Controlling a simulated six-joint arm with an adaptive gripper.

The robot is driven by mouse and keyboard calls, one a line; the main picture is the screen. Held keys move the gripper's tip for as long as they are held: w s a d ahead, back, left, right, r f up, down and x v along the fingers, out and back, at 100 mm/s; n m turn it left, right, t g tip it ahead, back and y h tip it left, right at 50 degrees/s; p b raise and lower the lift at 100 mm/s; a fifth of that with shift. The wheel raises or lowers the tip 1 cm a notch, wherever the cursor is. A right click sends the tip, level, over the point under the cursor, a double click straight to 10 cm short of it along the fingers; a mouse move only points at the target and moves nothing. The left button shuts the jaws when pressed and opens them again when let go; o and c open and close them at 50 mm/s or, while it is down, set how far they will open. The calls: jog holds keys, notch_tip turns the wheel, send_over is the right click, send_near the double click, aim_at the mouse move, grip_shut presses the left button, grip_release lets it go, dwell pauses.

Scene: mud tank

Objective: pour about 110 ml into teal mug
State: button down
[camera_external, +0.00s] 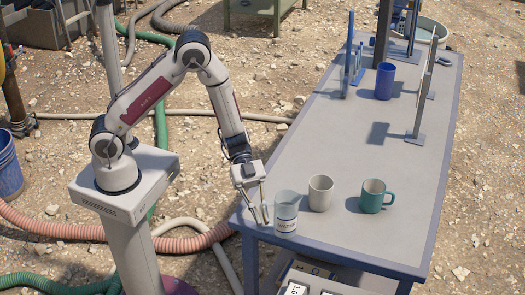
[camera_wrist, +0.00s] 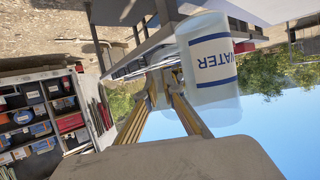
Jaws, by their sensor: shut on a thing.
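A clear container with a white WATER label (camera_external: 286,214) is upright at the near left corner of the table. My gripper (camera_external: 264,213) is at its left side, shut on it, apparently at its handle. In the wrist view, the container (camera_wrist: 208,62) appears upside down beside my gripper's fingers (camera_wrist: 172,88); the exact grip is partly hidden. I cannot tell whether its base touches the table, nor its water level. The teal mug (camera_external: 373,197) stands upright on the table to the right, its handle pointing right. It is not visible in the wrist view.
A pale grey mug (camera_external: 320,192) stands between the container and the teal mug. A blue cup (camera_external: 385,82), upright posts (camera_external: 419,106) and a bucket (camera_external: 431,32) are farther back. The table (camera_external: 335,135) is bare in the middle left. Hoses lie on the ground.

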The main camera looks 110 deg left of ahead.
jog(key=w+a+r+n+t+y, duration=0.1)
jog(key=w+a+n+y, duration=0.25)
jog(key=w, duration=0.65)
jog(key=w+a+r+n+t+y, duration=0.2)
jog(key=w+a+n+y, duration=0.15)
jog(key=w, duration=0.55)
jog(key=w+a+r+n+t+y, duration=0.1)
jog(key=w+a+n+y, duration=0.25)
jog(key=w, duration=0.65)
jog(key=shift+w+d+f+n+g+y, duration=0.15)
jog(key=shift+w+d+f+n+y, duration=0.55)
jog(key=shift+d+f+y, duration=0.15)
jog(key=shift+w+d+f+n+g+y, duration=0.1)
jog(key=shift+w+d+f+n+y, duration=0.6)
jog(key=shift+f+y, duration=0.25)
jog(key=shift+w+d+f+n+g+y, duration=0.15)
jog(key=shift+w+d+f+n+y, duration=0.5)
jog(key=shift+d+f+y, duration=0.25)
jog(key=shift+a+r, duration=0.1)
jog(key=shift+r, duration=0.1)
